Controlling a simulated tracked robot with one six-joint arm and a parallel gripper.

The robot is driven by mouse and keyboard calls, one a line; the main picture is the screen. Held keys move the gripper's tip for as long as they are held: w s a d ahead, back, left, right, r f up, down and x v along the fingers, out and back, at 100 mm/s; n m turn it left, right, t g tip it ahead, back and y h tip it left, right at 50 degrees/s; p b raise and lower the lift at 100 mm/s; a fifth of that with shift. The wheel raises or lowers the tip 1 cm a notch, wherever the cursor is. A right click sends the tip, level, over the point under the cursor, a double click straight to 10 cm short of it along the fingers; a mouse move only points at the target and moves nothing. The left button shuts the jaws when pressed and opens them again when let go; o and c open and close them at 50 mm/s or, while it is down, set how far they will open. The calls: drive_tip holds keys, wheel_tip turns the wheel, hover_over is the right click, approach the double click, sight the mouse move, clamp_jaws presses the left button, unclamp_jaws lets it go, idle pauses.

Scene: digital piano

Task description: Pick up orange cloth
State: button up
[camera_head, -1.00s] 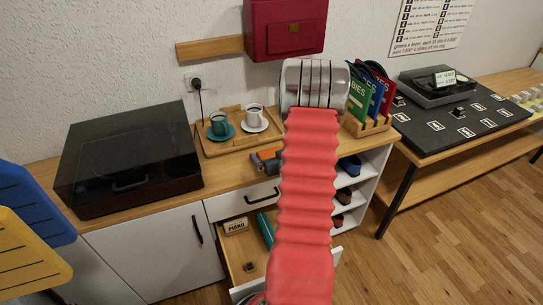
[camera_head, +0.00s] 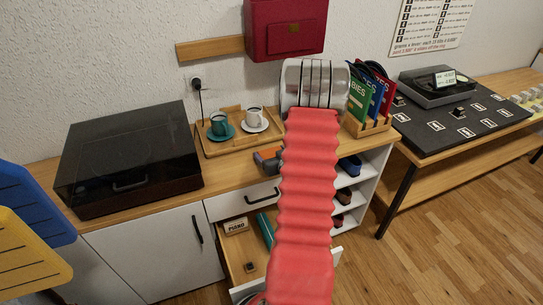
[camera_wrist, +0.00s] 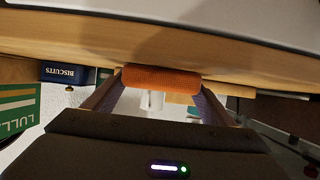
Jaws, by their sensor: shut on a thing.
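The orange cloth (camera_wrist: 161,79) is a rolled or folded bar between the two fingertips of my gripper (camera_wrist: 160,84) in the wrist view. My gripper is shut on it, with one finger at each end. In the head view a bit of orange (camera_head: 268,153) shows on the wooden counter just left of my red arm sleeve, beside a grey part. The arm hides most of the gripper and cloth there. I cannot tell from these views whether the cloth still touches the counter.
A wooden tray (camera_head: 207,149) with a teal cup (camera_head: 219,123) and a white cup (camera_head: 254,116) stands left of my arm. A record rack (camera_head: 367,128) is to the right. A drawer (camera_head: 240,256) stands open below. A dark-lidded turntable (camera_head: 128,158) sits at left.

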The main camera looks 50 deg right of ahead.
sight(271, 153)
drive_tip(key=shift+r, duration=0.15)
drive_tip(key=shift+r, duration=4.9)
